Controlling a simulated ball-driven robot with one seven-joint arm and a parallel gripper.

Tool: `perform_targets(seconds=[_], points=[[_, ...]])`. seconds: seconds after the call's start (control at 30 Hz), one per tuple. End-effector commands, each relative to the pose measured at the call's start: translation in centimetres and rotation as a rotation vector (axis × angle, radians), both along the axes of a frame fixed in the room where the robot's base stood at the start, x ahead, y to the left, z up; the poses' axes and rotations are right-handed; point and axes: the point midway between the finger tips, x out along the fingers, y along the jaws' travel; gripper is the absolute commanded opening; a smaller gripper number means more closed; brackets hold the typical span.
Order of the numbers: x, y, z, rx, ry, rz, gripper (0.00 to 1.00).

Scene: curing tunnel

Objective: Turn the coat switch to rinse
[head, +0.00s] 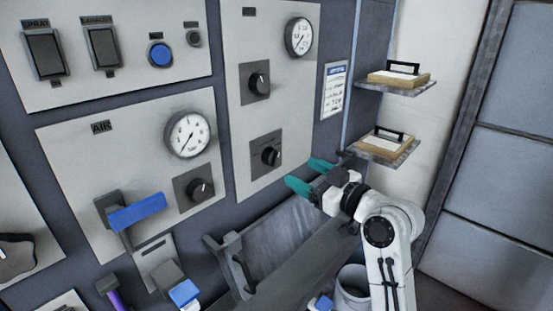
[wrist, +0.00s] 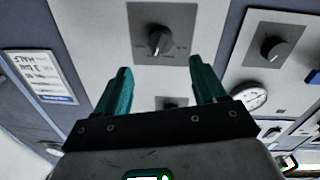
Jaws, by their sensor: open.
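The panel at upper middle carries two black rotary knobs on dark square plates: an upper knob (head: 258,82) and a lower knob (head: 270,156). Their labels are too small to read, so I cannot tell which is the coat switch. My gripper (head: 309,175) has teal fingers, open and empty, to the right of and slightly below the lower knob, apart from it. The wrist view is turned over: the lower knob (wrist: 159,40) shows beyond the gap between the fingertips (wrist: 160,75), and the upper knob (wrist: 172,102) is partly hidden behind the gripper.
The air panel has a gauge (head: 188,134), another knob (head: 199,190) and a blue-handled lever (head: 137,212). A grey trough (head: 285,240) juts out below the panels. Two shelves with boxes, the lower one (head: 387,149) close behind the gripper, stand right of a posted sheet (head: 335,90).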

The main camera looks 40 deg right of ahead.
Motion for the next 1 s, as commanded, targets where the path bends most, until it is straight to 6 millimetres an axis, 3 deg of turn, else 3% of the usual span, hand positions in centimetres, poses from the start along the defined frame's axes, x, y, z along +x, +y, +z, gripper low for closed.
perform_targets(seconds=[0.3, 0.5, 0.93, 1.0], points=[[5.9, -0.1, 0.2, 0.002, 0.004, 0.003, 0.7], [8.3, -0.2, 0.1, 0.001, 0.004, 0.0, 0.7], [9.3, -0.2, -0.1, 0.001, 0.004, 0.0, 0.7], [9.3, -0.2, -0.1, 0.001, 0.004, 0.0, 0.64]])
